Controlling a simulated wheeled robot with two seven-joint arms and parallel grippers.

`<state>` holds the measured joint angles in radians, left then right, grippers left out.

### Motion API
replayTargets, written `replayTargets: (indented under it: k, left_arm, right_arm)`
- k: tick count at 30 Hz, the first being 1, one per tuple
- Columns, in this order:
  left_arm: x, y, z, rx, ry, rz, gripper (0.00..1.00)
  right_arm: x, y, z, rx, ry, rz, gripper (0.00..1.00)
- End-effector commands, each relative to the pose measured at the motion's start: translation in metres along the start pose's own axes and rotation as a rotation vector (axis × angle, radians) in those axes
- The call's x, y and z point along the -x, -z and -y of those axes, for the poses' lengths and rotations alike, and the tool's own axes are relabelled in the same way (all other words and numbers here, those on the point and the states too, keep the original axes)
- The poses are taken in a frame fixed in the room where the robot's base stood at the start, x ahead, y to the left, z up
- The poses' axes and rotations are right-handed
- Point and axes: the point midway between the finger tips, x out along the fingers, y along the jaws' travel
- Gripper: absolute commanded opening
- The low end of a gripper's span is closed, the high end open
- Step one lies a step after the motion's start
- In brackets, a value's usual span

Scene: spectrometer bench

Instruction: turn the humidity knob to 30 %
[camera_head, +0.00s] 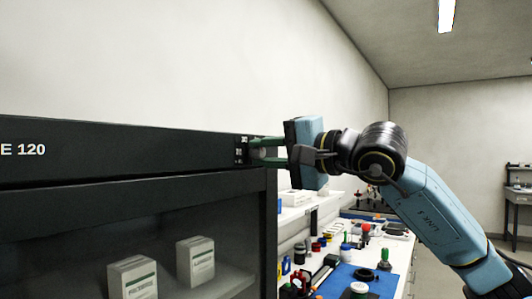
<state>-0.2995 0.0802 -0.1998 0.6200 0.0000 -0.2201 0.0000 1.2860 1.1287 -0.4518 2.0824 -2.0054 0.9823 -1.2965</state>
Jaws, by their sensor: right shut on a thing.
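A dark cabinet (130,150) fills the left of the head view, with "E 120" lettered on its top panel. A small control with pale marks (240,152) sits at the right end of that panel. My right gripper (263,151) reaches in from the right, its green fingers at this control. My left gripper is not in view.
Inside the cabinet, two white boxes (133,279) (195,262) stand on a shelf behind the front. Below my right arm, a workbench with a blue mat (340,284) holds several small tools and containers. A side table (517,195) stands far right.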

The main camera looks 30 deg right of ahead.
Motion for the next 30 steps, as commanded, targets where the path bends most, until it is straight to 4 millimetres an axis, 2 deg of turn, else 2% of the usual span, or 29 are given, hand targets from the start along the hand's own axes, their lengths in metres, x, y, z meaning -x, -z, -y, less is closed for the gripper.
replayTargets:
  k: [1, 2, 6, 17, 20, 30]
  left_arm:
    - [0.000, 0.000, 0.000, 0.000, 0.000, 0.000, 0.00]
    - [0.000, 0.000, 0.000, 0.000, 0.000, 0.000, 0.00]
    - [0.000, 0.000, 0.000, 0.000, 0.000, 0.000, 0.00]
    - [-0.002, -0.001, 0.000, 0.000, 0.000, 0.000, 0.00]
    - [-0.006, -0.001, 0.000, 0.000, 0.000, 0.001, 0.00]
    - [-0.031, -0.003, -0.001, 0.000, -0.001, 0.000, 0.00]
  right_arm:
    - [0.000, 0.000, 0.000, 0.000, 0.000, 0.001, 0.00]
    - [0.000, 0.000, 0.000, 0.000, 0.000, 0.001, 0.25]
    - [0.000, 0.000, 0.000, -0.001, 0.000, 0.001, 0.43]
    - [0.005, 0.000, -0.001, -0.001, 0.000, 0.000, 0.43]
    - [0.017, 0.001, -0.002, 0.000, -0.001, -0.003, 0.43]
    - [0.090, 0.000, -0.004, 0.000, -0.002, -0.005, 0.43]
